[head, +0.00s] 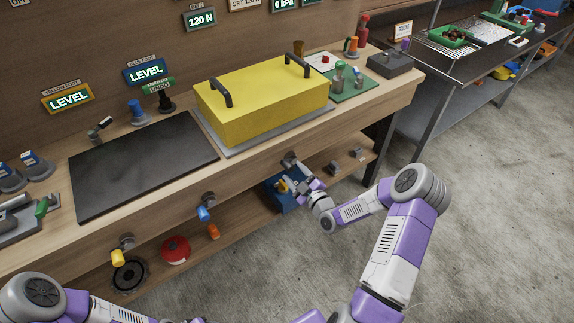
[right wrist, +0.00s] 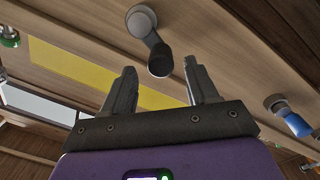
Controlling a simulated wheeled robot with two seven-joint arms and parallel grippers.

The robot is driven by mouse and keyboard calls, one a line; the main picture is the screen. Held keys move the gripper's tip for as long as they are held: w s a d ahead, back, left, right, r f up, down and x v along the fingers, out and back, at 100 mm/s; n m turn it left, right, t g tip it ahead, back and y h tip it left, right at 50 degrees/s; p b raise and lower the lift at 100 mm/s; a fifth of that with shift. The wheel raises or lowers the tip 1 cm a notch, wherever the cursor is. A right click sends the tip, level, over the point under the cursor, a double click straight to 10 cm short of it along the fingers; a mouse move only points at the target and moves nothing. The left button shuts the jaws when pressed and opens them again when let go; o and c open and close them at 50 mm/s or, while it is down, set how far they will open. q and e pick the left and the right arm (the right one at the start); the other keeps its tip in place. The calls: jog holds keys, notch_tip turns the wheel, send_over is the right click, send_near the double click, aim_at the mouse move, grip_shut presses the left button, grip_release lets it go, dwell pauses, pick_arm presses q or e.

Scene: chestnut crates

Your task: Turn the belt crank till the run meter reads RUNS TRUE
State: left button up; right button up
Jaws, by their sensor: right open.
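A dark grey crank (head: 290,158), which I take for the belt crank, sits on the bench's front edge below the yellow cover (head: 262,100). In the right wrist view the crank has a pale round hub and a dark handle (right wrist: 158,55). My right gripper (head: 298,178) is just below it in the head view. In the right wrist view my right gripper (right wrist: 160,68) is open, with the handle's end between and just beyond the fingertips; contact cannot be told. No meter reading RUNS TRUE is in view. My left arm shows at lower left; its gripper is out of view.
A blue-handled crank (head: 204,213) and a yellow-handled crank (head: 119,256) are farther left on the front edge. A shelf below holds a blue box (head: 283,195) and a red round thing (head: 175,250). Wall displays read LEVEL (head: 148,72) and 120 N (head: 201,19). Floor at right is clear.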

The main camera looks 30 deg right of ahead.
aim_at(291, 170)
jog(key=w+b, duration=0.1)
jog(key=w, duration=0.4)
jog(key=shift+w+a, duration=0.15)
jog(key=shift+f, duration=0.1)
jog(key=c, duration=1)
